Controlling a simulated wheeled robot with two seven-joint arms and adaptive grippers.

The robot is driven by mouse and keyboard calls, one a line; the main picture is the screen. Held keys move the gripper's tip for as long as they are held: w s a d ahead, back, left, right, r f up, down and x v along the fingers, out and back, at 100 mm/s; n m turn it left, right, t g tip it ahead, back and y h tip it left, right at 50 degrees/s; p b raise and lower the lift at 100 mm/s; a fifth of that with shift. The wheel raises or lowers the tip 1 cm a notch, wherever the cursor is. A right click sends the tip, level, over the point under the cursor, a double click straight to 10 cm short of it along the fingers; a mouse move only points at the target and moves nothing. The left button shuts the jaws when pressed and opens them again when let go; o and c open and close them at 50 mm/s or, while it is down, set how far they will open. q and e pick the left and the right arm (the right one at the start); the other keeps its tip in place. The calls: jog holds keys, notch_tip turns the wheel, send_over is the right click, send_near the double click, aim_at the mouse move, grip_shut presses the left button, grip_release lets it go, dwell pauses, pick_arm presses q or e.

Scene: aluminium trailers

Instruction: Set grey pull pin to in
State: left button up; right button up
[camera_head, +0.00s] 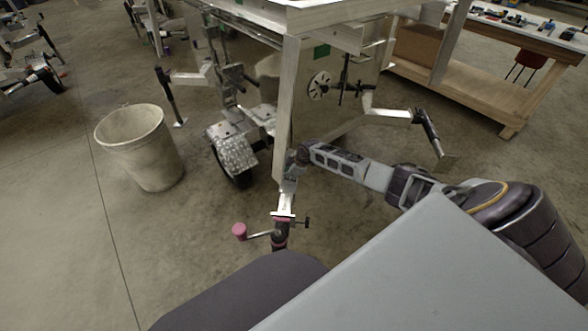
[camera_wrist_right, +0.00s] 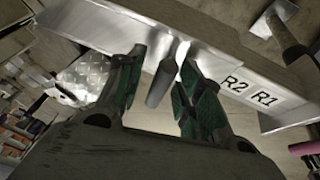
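The grey pull pin (camera_wrist_right: 161,78) is a dark grey cylinder standing out from a bare metal beam (camera_wrist_right: 215,60) marked "R2 R1" in the right wrist view. My right gripper (camera_wrist_right: 163,62) is open, with one green-lined finger on each side of the pin. Gaps show between the pin and both fingers. In the head view my right gripper (camera_head: 292,168) is at the trailer's front, above the pink-handled jack; the pin cannot be made out there. How deep the pin sits is not clear. My left gripper is not in view.
The jack's pink crank knob (camera_head: 240,231) sticks out below my right gripper. A pale bin (camera_head: 140,147) stands left of the trailer wheel (camera_head: 234,165). A wooden workbench (camera_head: 480,62) is at the back right.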

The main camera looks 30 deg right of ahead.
jog(key=shift+r, duration=0.1)
jog(key=v, duration=1.1)
jog(key=shift+s+d+r, duration=0.15)
jog(key=shift+r, duration=0.1)
dwell(0.5)
dwell(0.4)
